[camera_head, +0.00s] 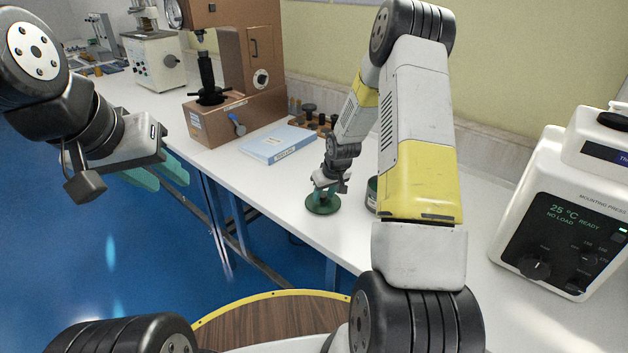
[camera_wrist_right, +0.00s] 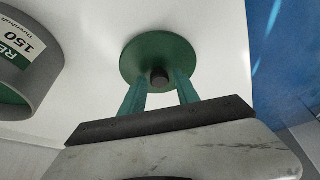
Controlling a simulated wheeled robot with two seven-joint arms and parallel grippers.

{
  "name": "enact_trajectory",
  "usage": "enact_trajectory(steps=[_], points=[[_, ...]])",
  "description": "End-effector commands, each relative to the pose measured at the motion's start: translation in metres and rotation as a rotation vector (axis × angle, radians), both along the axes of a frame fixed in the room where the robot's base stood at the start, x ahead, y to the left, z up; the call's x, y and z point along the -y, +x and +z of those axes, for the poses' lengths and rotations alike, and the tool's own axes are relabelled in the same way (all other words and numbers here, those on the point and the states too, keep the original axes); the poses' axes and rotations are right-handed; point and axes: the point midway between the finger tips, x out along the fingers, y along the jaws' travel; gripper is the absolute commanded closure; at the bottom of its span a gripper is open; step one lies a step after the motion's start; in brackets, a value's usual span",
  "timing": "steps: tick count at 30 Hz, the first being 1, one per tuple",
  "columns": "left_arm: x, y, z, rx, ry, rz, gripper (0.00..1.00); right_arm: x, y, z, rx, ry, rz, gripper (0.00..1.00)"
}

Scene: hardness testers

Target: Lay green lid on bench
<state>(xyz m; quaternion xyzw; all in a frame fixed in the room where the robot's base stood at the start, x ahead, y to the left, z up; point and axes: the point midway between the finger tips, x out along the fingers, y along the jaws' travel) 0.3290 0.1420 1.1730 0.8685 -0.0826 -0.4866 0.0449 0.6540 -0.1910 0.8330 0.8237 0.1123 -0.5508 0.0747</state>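The green lid (camera_head: 323,205) is a round disc that appears to lie flat on the white bench, near its front edge. In the right wrist view the lid (camera_wrist_right: 159,52) shows its black knob (camera_wrist_right: 159,77). My right gripper (camera_head: 328,188) is over the lid, with its two green fingers (camera_wrist_right: 160,84) on either side of the knob. A gap shows between the knob and each finger, so the gripper looks open. My left gripper (camera_head: 150,175) is off the bench at the left, over the blue floor; its green fingers look apart and empty.
A green and grey container (camera_head: 371,193), labelled 150 in the wrist view (camera_wrist_right: 25,60), stands right of the lid, partly hidden by my right arm. A blue-white book (camera_head: 279,144) and a brown tester (camera_head: 235,115) are behind left. A mounting press (camera_head: 560,215) stands at right.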

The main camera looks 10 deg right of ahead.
Motion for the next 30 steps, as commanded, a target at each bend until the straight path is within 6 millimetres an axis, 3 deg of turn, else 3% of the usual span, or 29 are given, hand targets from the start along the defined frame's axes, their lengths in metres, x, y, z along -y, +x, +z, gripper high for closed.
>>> enact_trajectory(steps=[10, 14, 24, 30], points=[[0.0, 0.0, 0.0, 0.0, 0.0, 0.0, 0.64, 0.0, 0.0, 0.001, 0.001, 0.0, 0.0, 0.54], [0.0, 0.0, 0.0, 0.0, 0.0, 0.0, 0.64, 0.002, -0.002, 0.011, 0.002, 0.0, -0.001, 0.54], [0.0, 0.0, 0.0, 0.0, 0.0, 0.0, 0.64, 0.009, -0.028, 0.076, 0.004, 0.0, -0.002, 0.54], [0.0, 0.0, 0.0, 0.0, 0.0, 0.0, 0.64, 0.012, -0.04, 0.104, 0.002, 0.0, -0.002, 0.54]])
